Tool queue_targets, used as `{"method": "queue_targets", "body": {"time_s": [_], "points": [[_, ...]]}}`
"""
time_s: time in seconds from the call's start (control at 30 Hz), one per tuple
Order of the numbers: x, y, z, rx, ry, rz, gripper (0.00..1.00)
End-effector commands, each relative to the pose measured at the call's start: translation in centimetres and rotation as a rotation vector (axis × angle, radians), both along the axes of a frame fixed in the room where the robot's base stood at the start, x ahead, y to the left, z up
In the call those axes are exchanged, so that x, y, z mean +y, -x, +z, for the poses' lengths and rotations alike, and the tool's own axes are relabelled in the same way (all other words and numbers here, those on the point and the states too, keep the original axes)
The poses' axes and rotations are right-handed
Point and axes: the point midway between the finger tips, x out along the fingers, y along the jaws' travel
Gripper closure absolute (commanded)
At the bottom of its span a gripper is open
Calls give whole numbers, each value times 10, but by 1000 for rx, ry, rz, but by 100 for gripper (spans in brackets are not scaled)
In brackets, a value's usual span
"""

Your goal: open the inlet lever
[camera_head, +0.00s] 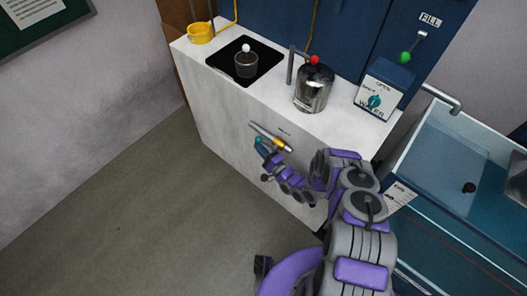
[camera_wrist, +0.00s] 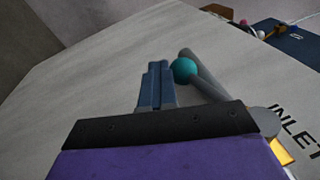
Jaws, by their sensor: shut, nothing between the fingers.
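The inlet lever (camera_head: 266,134) is a grey bar on the front face of the white counter, with a yellow piece at its right end. In the wrist view the lever (camera_wrist: 206,82) runs diagonally, with a teal ball (camera_wrist: 184,70) on its side and the black "INLET" lettering (camera_wrist: 297,128) to its right. My gripper (camera_head: 261,146) is at the lever's left end in the head view. In the wrist view my gripper (camera_wrist: 158,66) has its two fingers together, just left of the teal ball. Nothing is between them. Whether a finger touches the ball is unclear.
The white counter (camera_head: 225,105) carries a yellow cup (camera_head: 200,33), a dark basin (camera_head: 226,60), a metal canister with a red knob (camera_head: 314,88) and a water box with a teal dial (camera_head: 374,101). A blue tank (camera_head: 440,160) stands at right. The floor at left is clear.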

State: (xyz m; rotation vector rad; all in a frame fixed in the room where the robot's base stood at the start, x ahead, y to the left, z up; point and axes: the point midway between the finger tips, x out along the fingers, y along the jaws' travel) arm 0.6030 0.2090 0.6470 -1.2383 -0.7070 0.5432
Motion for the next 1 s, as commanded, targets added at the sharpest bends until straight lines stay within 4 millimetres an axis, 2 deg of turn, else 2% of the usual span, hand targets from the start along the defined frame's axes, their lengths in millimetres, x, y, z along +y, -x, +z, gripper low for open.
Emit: {"method": "queue_targets", "body": {"time_s": [0.67, 0.77, 0.93, 1.0], "points": [[1, -2, 5, -15, -18, -4, 100], [0, -2, 14, -16, -19, -4, 100], [-3, -2, 48, -23, -24, -5, 100], [-10, 17, 48, -25, -27, -7, 100]]}}
